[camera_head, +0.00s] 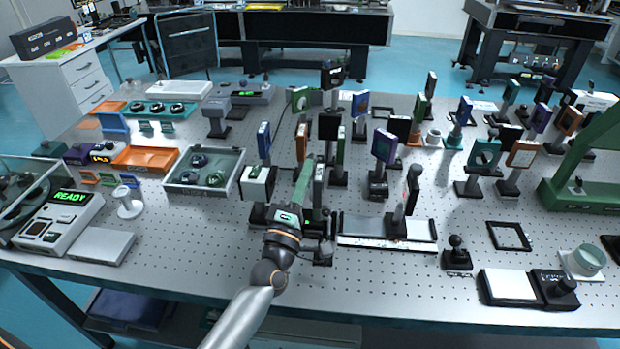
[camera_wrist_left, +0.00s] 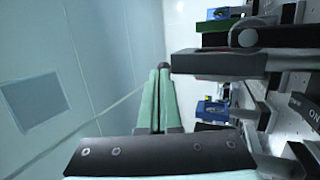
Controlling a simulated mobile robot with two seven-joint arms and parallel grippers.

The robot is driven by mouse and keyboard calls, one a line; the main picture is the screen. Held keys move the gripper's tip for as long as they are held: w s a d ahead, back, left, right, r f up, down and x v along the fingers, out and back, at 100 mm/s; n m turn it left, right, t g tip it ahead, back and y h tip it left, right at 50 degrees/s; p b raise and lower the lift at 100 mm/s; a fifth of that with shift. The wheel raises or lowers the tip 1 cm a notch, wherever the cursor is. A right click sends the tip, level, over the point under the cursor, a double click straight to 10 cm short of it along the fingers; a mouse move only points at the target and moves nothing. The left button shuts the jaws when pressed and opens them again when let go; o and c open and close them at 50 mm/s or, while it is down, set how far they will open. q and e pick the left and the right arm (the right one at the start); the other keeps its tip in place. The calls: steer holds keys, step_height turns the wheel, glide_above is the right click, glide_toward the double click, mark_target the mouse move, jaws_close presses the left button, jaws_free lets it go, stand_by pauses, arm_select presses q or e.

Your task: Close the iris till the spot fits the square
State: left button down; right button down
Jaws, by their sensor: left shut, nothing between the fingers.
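My left gripper (camera_head: 305,170) reaches in over the middle of the optical table (camera_head: 190,265), among upright optic mounts. In the left wrist view its two green fingers (camera_wrist_left: 164,72) are together with nothing between them. A dark mount with a round knob (camera_wrist_left: 243,37) is to the right of the fingertips in that view, apart from them. A slim upright mount (camera_head: 319,183) stands close to the gripper in the head view. I cannot tell which mount is the iris. No light spot or target square can be made out. My right gripper is not in view.
A white-fronted block (camera_head: 257,184) stands just left of the gripper. A rail with a carriage (camera_head: 385,243) lies to the right. A grey tray (camera_head: 183,181) and a READY box (camera_head: 55,215) are farther left. The table's front left is mostly clear.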

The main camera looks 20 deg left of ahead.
arm_select(q)
steer(key=shift+x, duration=0.75)
steer(key=shift+w+a, duration=0.1)
steer(key=shift+a, duration=0.1)
stand_by(0.3)
